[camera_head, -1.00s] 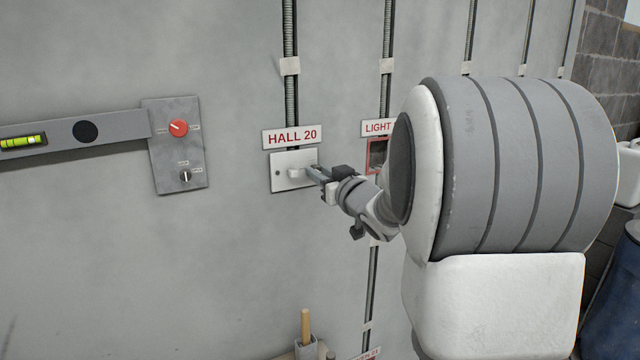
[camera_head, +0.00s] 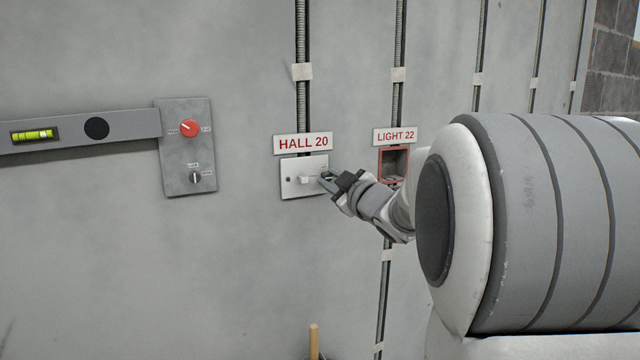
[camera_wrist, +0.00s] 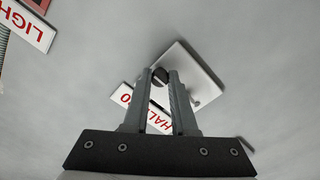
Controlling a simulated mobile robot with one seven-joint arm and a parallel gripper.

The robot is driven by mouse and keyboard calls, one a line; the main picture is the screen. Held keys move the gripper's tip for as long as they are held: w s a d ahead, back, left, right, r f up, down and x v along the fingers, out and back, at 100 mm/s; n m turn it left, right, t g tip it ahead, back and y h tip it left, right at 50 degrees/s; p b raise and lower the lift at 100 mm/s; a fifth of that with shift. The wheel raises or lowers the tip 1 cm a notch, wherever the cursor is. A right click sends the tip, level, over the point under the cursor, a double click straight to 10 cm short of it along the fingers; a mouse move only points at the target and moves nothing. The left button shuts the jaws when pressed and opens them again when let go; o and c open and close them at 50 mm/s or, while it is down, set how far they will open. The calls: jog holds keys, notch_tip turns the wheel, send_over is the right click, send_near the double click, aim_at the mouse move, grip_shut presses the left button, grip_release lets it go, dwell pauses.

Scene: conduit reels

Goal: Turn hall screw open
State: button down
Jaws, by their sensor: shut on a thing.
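The white hall switch plate (camera_head: 290,187) sits on the grey wall under the HALL 20 sign (camera_head: 303,142). My gripper (camera_head: 326,181) is at the plate's right end. In the wrist view, the fingertips (camera_wrist: 160,80) are closed on a dark round screw head (camera_wrist: 160,75) at the edge of the plate (camera_wrist: 190,62). In the head view, the fingers hide that screw. A small screw shows at the plate's left end.
An open red-rimmed box (camera_head: 394,165) under the LIGHT 22 sign (camera_head: 395,136) is close to the right of my gripper. A control panel (camera_head: 186,150) with a red knob and a spirit level (camera_head: 75,131) are at left. Conduits run up the wall.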

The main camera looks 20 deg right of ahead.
dwell(0.4)
jog(key=c, duration=0.7)
grip_release()
jog(key=shift+s, duration=0.1)
